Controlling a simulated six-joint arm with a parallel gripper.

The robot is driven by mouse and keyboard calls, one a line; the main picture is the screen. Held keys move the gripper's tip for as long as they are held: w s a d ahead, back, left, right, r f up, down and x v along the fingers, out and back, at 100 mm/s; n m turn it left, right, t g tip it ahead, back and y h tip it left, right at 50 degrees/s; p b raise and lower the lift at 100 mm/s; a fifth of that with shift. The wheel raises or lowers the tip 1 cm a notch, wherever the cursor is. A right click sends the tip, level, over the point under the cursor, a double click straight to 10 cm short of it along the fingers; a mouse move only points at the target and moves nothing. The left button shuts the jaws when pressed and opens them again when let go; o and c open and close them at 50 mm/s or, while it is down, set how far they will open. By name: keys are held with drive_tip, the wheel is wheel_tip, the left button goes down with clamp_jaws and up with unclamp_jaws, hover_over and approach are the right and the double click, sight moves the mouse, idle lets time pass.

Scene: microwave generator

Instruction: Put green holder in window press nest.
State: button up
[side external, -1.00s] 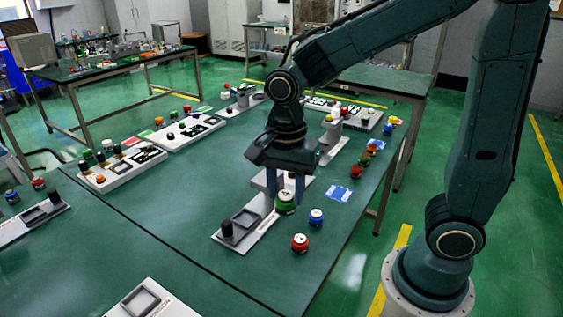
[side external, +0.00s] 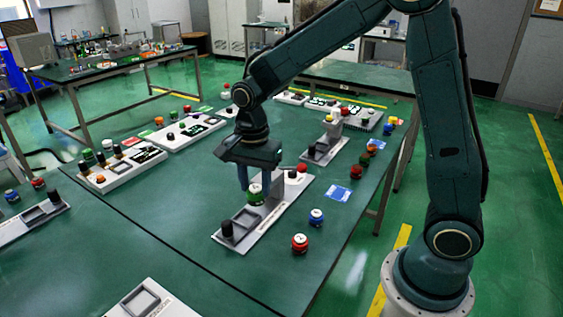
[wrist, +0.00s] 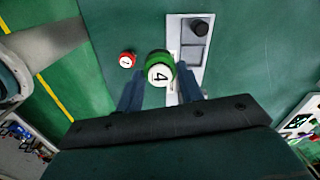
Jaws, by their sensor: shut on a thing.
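The green holder (side external: 255,198) has a white top; in the wrist view the holder (wrist: 158,58) shows a "4" on it. My gripper (side external: 255,190) is shut on it, with one finger on each side; the gripper (wrist: 159,88) points down. The window press (side external: 270,218) is a long pale base with a black knob (side external: 227,229) at its near end and a square grey nest (side external: 246,219) beside the knob. The holder appears over the base, just behind the nest. In the wrist view the nest (wrist: 194,48) lies right of the holder. I cannot tell its exact height.
A red holder (side external: 299,243) and a blue holder (side external: 316,217) stand right of the press, near a blue card (side external: 339,194). Another press station (side external: 325,148) stands behind. Several panels line the left and back. The green table is clear left of the press.

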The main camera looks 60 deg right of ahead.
drive_tip(key=w+d+f, duration=0.5)
drive_tip(key=w+f, duration=0.2)
drive_tip(key=w, duration=0.1)
drive_tip(key=shift+w+d+f, duration=0.15)
drive_tip(key=shift+w, duration=0.05)
drive_tip(key=shift+f, duration=0.15)
drive_tip(key=shift+f, duration=2.7)
drive_tip(key=shift+f, duration=0.65)
drive_tip(key=o, duration=1.1)
drive_tip(key=shift+o, duration=0.2)
wheel_tip(320, 180, up, 14)
